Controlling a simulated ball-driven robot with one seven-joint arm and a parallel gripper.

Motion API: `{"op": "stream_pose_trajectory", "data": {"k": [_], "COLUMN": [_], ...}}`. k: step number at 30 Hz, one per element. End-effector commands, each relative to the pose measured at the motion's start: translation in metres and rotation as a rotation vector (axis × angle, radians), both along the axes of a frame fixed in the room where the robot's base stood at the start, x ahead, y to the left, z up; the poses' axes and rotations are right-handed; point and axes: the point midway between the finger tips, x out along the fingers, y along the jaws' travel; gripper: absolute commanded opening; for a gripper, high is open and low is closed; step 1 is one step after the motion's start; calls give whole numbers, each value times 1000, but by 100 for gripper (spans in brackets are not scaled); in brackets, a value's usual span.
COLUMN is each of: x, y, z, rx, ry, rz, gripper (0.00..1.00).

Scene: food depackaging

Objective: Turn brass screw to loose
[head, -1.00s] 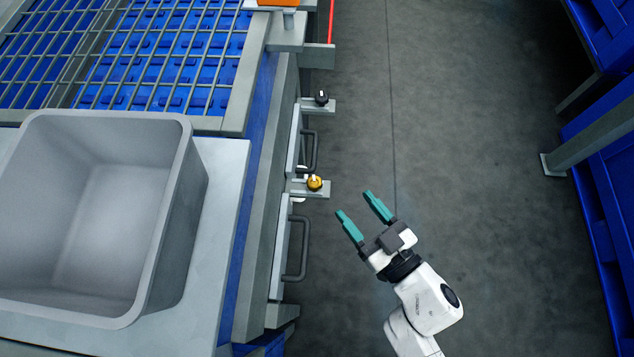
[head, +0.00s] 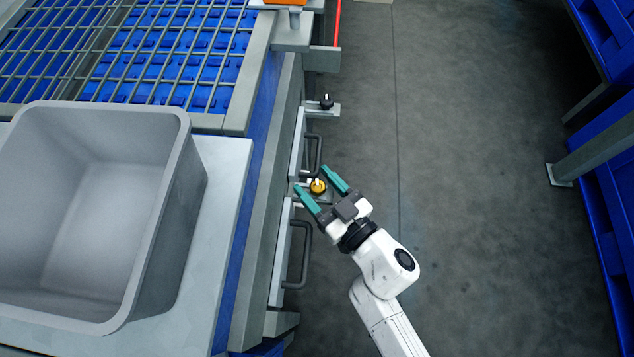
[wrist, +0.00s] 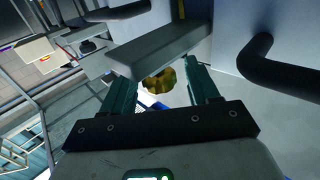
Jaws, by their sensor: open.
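The brass screw (head: 318,186) is a yellow knob with a pale mark on top. It sits on a small grey bracket on the side of the machine. My gripper (head: 321,180) has two teal fingers, open, with the screw between them in the head view. In the wrist view the brass screw (wrist: 159,80) also shows between the open fingers of my gripper (wrist: 158,88), below a grey bar. I cannot tell whether either finger touches it.
A black knob (head: 326,102) sits on a similar bracket farther back. Dark handles (head: 307,255) stick out beside the screw's bracket, one close to my gripper. A grey bin (head: 192,165) stands at left. The floor (head: 470,200) to the right is clear.

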Motion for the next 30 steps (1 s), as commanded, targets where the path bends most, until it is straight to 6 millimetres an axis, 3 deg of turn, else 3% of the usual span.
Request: {"op": "stream_pose_trajectory", "data": {"k": [9,25,30], "x": [2,2,2], "y": [2,2,2], "z": [0,0,1], "rx": [-1,-1,-1], "ry": [1,1,1], "rz": [-1,-1,4], "gripper": [60,10,9]}}
